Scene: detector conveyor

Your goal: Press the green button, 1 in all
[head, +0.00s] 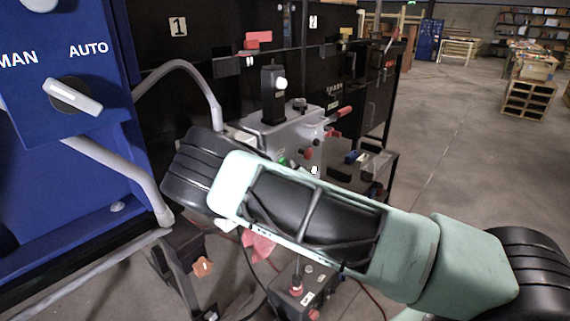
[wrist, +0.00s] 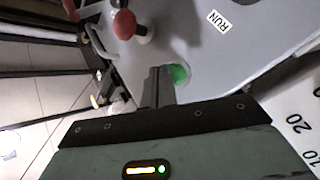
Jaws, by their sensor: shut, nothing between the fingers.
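The green button (wrist: 179,74) sits on a grey panel in the wrist view, partly hidden behind my fingertips. In the head view a small part of the green button (head: 283,162) shows just above my arm. My gripper (wrist: 160,72) is shut and empty, with its fingertips at the left edge of the button. I cannot tell whether they touch it. In the head view my gripper is hidden behind my arm.
A red knob (wrist: 124,24) stands out from the same panel, left of my fingertips. A "RUN" label (wrist: 217,21) is to the right. A blue cabinet (head: 60,190) with a MAN/AUTO switch (head: 75,96) stands at the left. Open floor (head: 460,150) lies to the right.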

